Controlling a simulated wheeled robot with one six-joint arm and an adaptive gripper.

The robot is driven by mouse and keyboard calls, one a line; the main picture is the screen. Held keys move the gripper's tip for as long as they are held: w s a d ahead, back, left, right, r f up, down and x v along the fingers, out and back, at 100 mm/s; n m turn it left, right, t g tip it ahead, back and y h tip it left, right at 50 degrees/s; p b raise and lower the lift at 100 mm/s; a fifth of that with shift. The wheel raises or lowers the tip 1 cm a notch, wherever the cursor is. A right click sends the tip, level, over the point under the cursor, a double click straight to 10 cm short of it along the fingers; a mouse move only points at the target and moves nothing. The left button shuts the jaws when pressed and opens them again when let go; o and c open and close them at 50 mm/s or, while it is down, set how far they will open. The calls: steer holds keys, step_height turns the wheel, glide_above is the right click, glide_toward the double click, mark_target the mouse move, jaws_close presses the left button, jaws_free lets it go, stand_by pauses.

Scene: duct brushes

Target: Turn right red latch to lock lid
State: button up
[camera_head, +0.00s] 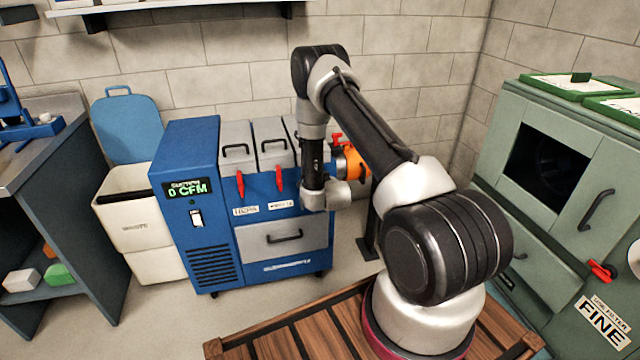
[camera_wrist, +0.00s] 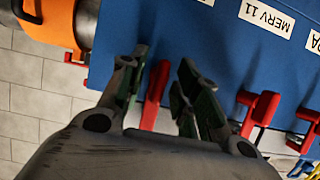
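The blue filter cabinet (camera_head: 185,165) has grey lids (camera_head: 272,142) along its top and red latches below them. The left latch (camera_head: 240,184) and middle latch (camera_head: 279,179) hang down in the head view; my arm hides the right one. In the wrist view, the right red latch (camera_wrist: 155,95) stands between the two dark fingers of my gripper (camera_wrist: 157,88). The fingers are apart, with visible gaps beside the latch. Two more red latches (camera_wrist: 260,112) show to the right there. The gripper itself is hidden in the head view behind my wrist.
An orange duct collar (camera_wrist: 48,28) is close to the left of my gripper in the wrist view; it also shows beside the cabinet (camera_head: 352,163). A green cabinet (camera_head: 530,190) stands right. A cream bin (camera_head: 130,225) with a blue lid stands left.

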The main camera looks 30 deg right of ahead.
steer(key=v, duration=1.1)
steer(key=shift+s, duration=0.2)
steer(key=s+a+f+g+y, duration=0.25)
steer(key=s+f+g, duration=0.6)
steer(key=s, duration=0.45)
steer(key=s+r, duration=0.7)
steer(key=r, duration=0.8)
steer(key=s+a+r+n, duration=0.1)
steer(key=s+r, duration=0.6)
steer(key=r, duration=0.8)
steer(key=s+a+r+n, duration=0.1)
steer(key=s+r, duration=0.6)
steer(key=r, duration=0.9)
steer(key=shift+s, duration=0.4)
steer(key=shift+g, duration=0.25)
steer(key=shift+c, duration=0.4)
